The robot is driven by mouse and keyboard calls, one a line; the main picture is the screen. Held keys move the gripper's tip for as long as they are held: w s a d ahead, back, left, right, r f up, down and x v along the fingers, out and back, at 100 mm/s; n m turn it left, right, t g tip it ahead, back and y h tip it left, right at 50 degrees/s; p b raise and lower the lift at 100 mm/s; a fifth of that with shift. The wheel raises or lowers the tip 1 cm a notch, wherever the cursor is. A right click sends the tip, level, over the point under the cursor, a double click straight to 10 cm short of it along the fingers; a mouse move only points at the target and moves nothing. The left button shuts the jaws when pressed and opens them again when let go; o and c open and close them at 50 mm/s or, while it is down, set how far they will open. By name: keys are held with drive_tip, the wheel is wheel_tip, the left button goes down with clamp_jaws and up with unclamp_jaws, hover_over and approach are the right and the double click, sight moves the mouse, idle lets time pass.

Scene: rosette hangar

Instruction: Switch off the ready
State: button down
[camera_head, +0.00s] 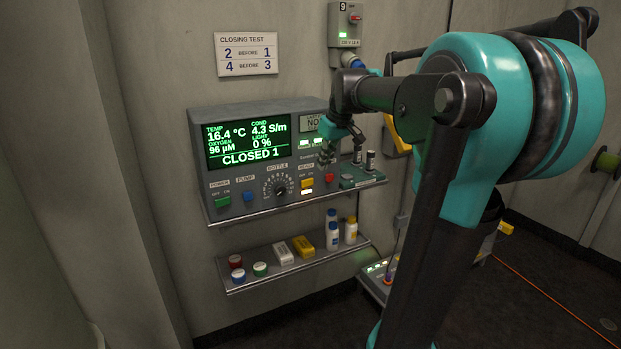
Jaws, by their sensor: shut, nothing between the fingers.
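The control panel (240,194) is a grey wall-mounted console with a lit green display (248,146) reading "CLOSED 1". At its right part, a yellow-orange switch (307,183) sits under a small label that seems to read "READY". A lit white lamp (307,192) shows just below the switch. My gripper (325,160) is shut and empty in front of the panel's right side. It appears above and right of the yellow-orange switch and apart from it, though depth is hard to judge. My gripper and arm hide part of the panel there.
A shelf (300,263) below holds bottles, jars and boxes.

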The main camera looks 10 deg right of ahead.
sight(312, 179)
drive_tip(key=x, duration=0.3)
drive_tip(key=w+x, duration=0.1)
drive_tip(key=x, duration=0.3)
drive_tip(key=w+a+r+x, duration=0.1)
drive_tip(key=x, duration=0.3)
drive_tip(key=shift+w, duration=0.15)
drive_tip(key=shift+w+a, duration=0.25)
drive_tip(key=shift+w, duration=0.2)
drive_tip(key=shift+w+a+m, duration=0.25)
drive_tip(key=shift+m, duration=0.25)
drive_tip(key=shift+d, duration=0.15)
drive_tip(key=shift+w+d, duration=0.1)
drive_tip(key=shift+d, duration=0.6)
